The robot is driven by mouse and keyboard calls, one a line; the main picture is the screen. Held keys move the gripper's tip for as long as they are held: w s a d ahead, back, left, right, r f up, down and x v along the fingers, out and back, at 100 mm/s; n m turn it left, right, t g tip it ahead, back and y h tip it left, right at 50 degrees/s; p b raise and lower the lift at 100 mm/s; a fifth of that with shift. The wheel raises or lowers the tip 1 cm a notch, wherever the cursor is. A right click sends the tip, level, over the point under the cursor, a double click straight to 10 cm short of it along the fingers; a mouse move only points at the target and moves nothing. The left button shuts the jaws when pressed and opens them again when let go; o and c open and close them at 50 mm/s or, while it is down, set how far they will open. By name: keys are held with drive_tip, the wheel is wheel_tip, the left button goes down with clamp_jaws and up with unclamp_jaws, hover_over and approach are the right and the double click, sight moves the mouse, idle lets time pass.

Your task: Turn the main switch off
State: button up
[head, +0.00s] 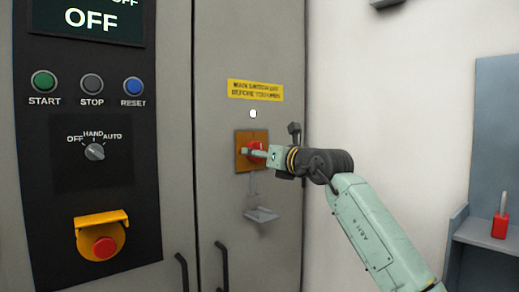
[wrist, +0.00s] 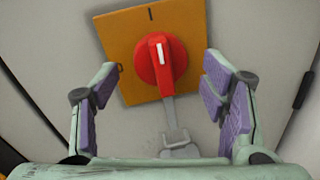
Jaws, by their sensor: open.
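The main switch is a red rotary knob (wrist: 161,62) with a white mark, on an orange-yellow plate (wrist: 118,45) on the cabinet door. In the wrist view the knob's white mark points roughly up, close to the black tick at the plate's top. In the head view the plate (head: 243,163) is partly covered by my gripper (head: 259,153), which is right at the red knob. In the wrist view my gripper (wrist: 160,88) is open, with one finger on each side of the knob and a gap on both sides. Nothing is held between the fingers.
A grey hasp (wrist: 180,146) hangs below the knob. A yellow label (head: 255,90) and a white lamp (head: 253,114) are above it. The control panel (head: 60,210) with buttons is at left. Door handles (head: 222,268) are below. A red padlock (head: 500,226) sits on a shelf at right.

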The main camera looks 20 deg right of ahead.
drive_tip(key=shift+w+a, duration=0.15)
drive_tip(key=shift+w, duration=0.5)
drive_tip(key=shift+c, duration=0.6)
drive_tip(key=c, duration=1)
